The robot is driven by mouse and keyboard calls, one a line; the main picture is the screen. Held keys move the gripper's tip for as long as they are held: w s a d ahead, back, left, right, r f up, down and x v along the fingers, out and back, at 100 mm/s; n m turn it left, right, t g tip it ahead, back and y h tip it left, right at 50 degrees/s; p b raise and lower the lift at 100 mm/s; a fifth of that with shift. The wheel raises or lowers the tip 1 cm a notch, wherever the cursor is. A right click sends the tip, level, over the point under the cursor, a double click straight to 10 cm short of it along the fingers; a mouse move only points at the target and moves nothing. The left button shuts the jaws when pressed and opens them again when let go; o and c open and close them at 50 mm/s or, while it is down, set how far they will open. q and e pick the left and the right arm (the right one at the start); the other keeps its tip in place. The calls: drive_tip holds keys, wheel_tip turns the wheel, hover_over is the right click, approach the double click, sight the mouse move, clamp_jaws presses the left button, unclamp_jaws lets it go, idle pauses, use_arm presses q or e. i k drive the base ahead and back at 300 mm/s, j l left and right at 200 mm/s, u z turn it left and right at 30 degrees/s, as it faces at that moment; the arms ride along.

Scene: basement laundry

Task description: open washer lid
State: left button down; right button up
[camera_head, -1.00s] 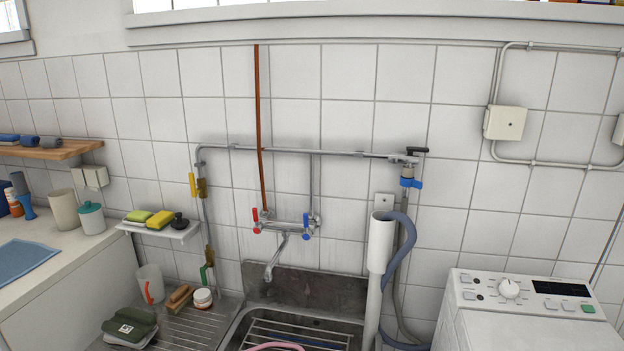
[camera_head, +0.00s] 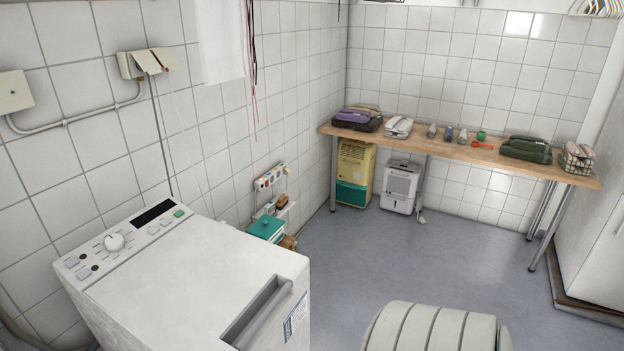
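The white top-loading washer (camera_head: 190,275) stands at the lower left of the head view, against the tiled wall. Its lid is shut and lies flat. A recessed grey handle (camera_head: 262,312) runs along the lid's front edge. The control panel (camera_head: 125,240) at the back has a round knob, several buttons and a dark display. Neither of my grippers shows in the view.
A ribbed light-coloured rounded object (camera_head: 437,327) fills the bottom edge right of the washer. A wooden table (camera_head: 455,150) with folded cloths and small bottles stands at the back. A dehumidifier (camera_head: 400,187) stands beneath it. The grey floor (camera_head: 390,255) between is clear.

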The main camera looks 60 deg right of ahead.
sight(207, 283)
drive_tip(key=k+j+z, duration=0.1)
drive_tip(key=z, duration=1.35)
